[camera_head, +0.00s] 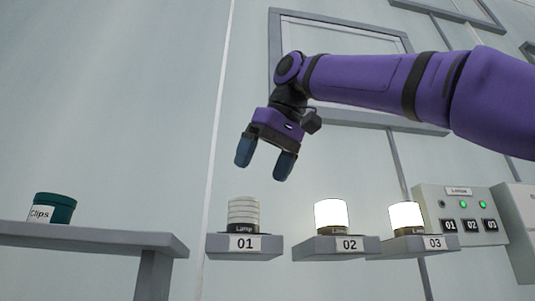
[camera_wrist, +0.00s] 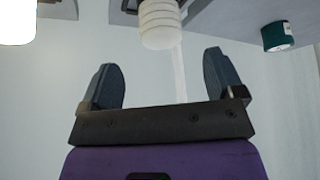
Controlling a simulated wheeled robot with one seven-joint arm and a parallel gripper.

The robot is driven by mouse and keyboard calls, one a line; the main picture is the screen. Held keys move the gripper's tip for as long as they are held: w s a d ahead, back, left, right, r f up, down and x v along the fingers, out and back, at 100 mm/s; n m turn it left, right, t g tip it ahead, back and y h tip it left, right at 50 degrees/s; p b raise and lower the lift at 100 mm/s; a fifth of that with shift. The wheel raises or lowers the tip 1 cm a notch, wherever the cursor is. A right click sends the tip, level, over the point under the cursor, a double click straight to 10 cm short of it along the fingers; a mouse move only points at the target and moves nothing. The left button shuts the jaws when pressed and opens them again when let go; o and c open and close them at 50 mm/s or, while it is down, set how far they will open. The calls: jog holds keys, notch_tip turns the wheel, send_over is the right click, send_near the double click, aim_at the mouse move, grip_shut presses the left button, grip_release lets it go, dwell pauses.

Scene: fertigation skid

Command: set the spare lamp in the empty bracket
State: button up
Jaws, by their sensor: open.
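An unlit white ribbed lamp (camera_head: 243,212) with a dark base labelled "Lamp" stands upright on bracket 01 (camera_head: 216,244). It also shows in the wrist view (camera_wrist: 160,25), beyond the fingers. My gripper (camera_head: 265,164) is open and empty, pointing down, above and slightly right of this lamp and apart from it. Its two fingers are spread in the wrist view (camera_wrist: 168,80). A lit lamp (camera_head: 331,215) stands on bracket 02 (camera_head: 308,247), and another lit lamp (camera_head: 406,216) stands on bracket 03 (camera_head: 390,250). All three brackets hold a lamp; no empty bracket shows.
A green tub labelled "Clips" (camera_head: 62,209) stands on a grey shelf (camera_head: 100,236) at the left. A framed window (camera_head: 345,38) is on the wall behind my arm.

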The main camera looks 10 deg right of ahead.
jog(key=shift+v, duration=0.95)
dwell(0.7)
